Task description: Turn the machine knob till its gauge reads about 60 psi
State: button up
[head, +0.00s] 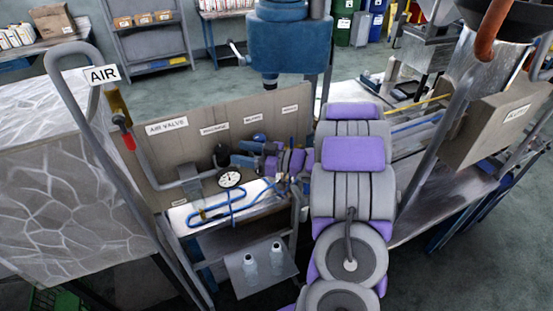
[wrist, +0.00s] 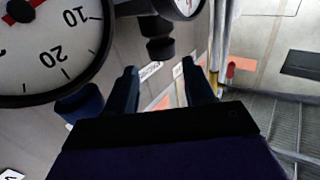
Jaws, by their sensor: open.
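A large gauge (wrist: 45,45) with a white dial fills the upper left of the wrist view. Its 10 and 20 marks show, but its pointer reading is cut off. A dark knob (wrist: 158,38) sits just beyond my gripper (wrist: 157,66), roughly in line with the gap between the fingers. My gripper is open and empty, and seems apart from the knob. A dark blue knob (wrist: 80,103) shows below the large gauge. In the head view, a white gauge (head: 229,178) stands at the panel beside my arm; its reading is too small to tell.
The grey panel (head: 158,160) carries labels and pipes. A second gauge (wrist: 188,6) is partly visible at the top of the wrist view. A red-handled valve (head: 129,141) is on the left pipe. Blue tubing (head: 238,208) lies below the gauge, and bottles (head: 250,264) stand on a lower shelf.

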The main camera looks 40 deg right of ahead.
jog(key=v, duration=1)
jog(key=shift+d, duration=0.1)
